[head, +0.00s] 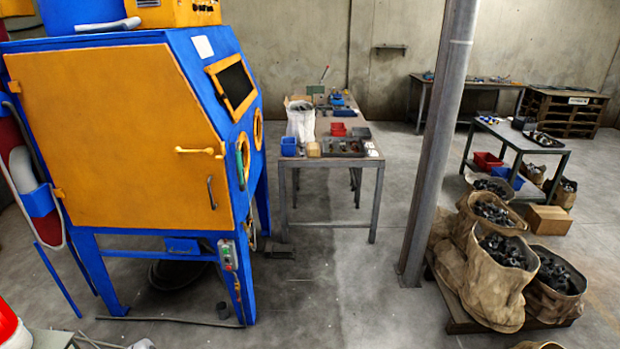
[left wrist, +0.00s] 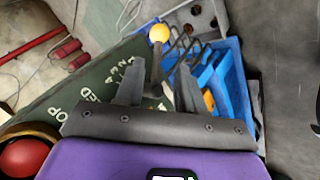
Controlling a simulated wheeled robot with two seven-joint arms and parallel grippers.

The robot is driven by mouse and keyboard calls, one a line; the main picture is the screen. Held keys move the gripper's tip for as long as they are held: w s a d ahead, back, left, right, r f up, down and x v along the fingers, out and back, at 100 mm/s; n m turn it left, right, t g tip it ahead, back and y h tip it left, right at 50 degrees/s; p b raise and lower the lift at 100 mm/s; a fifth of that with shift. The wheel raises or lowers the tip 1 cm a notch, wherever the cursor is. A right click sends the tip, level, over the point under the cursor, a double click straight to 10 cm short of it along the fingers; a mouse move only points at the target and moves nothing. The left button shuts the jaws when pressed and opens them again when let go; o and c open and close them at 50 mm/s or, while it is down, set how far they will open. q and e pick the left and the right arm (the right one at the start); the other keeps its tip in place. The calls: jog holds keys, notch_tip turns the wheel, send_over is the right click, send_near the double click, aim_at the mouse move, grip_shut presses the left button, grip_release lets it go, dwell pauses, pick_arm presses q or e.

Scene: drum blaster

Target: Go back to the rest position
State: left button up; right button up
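My left gripper (left wrist: 158,82) shows in the left wrist view with its two dark fingers apart. A rod topped by a yellow ball knob (left wrist: 159,34) shows beyond and between the fingers; I cannot tell whether they touch it. Behind it is a green panel (left wrist: 85,98) with white lettering. A blue tray (left wrist: 232,85) holding tools lies to the right of the fingers. Neither gripper shows in the head view, and my right gripper is in no view.
A blue and orange blasting cabinet (head: 120,130) fills the head view's left. A workbench (head: 330,163) stands behind it. A steel post (head: 437,140) and sacks of dark parts (head: 495,275) stand at right. Floor between cabinet and post (head: 335,285) is clear. A red ball-like thing (left wrist: 25,158) is at lower left.

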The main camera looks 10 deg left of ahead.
pick_arm(q)
jog(key=w+d+r+m+t+h, duration=0.1)
jog(key=w+d+m+t+h, duration=0.2)
jog(key=d+m, duration=0.45)
jog(key=w+d+r+m+h, duration=0.1)
jog(key=w+d+m+h, duration=0.4)
jog(key=d, duration=0.6)
jog(key=s+d+r+m+g+h, duration=0.1)
jog(key=s+d+r+m+h, duration=0.1)
jog(key=d+m, duration=0.5)
jog(key=s+d+r+m+g+h, duration=0.1)
jog(key=s+d+r+m, duration=0.3)
jog(key=d, duration=1.1)
notch_tip(320, 180, up, 2)
jog(key=m+h, duration=0.1)
jog(key=m, duration=0.3)
jog(key=shift+s+d, duration=0.15)
jog(key=shift+s, duration=0.25)
